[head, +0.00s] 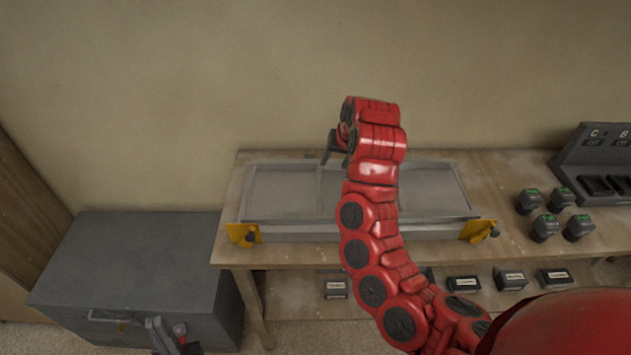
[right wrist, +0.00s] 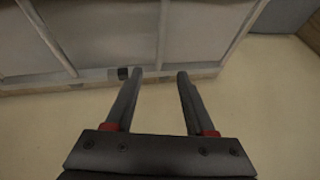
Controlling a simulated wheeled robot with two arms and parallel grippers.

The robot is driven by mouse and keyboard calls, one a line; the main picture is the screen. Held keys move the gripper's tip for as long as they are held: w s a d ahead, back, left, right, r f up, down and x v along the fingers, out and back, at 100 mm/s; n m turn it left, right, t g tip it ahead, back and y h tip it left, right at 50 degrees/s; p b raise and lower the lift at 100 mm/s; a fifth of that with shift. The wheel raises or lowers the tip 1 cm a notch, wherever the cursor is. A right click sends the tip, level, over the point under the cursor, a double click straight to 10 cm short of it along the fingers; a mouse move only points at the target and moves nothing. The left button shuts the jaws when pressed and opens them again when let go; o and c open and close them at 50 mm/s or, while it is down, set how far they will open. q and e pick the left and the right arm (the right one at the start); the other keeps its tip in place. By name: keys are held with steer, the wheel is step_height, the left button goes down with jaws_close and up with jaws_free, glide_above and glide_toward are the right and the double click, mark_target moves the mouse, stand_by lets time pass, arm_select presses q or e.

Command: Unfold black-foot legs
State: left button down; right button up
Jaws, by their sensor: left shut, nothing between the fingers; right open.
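A grey framed panel (head: 285,190) lies on the wooden workbench, its inside split by crossbars; its frame also fills the top of the right wrist view (right wrist: 110,35). A small black foot (right wrist: 123,72) shows at the frame's edge, beside the left fingertip in that view; I cannot tell if they touch. My right gripper (head: 337,150) is over the panel's far edge, and in the right wrist view its fingers (right wrist: 159,73) are apart with nothing between them. My left gripper (head: 174,343) is low at the bottom left, away from the panel, shut and empty. My right arm hides the panel's middle.
Yellow brackets (head: 243,235) (head: 478,230) with dark knobs sit at the panel's front corners. Several black blocks with green tops (head: 545,228) and a dark labelled rack (head: 597,160) stand at right. Labelled boxes (head: 464,283) lie on the lower shelf. A grey chest (head: 140,255) stands left.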

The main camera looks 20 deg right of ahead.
steer(key=b, duration=0.6)
glide_toward(320, 188)
steer(key=p+x, duration=0.2)
steer(key=x, duration=0.4)
steer(key=shift+p, duration=0.3)
steer(key=shift+p+x, duration=0.3)
steer(key=shift+x, duration=0.95)
jaws_close()
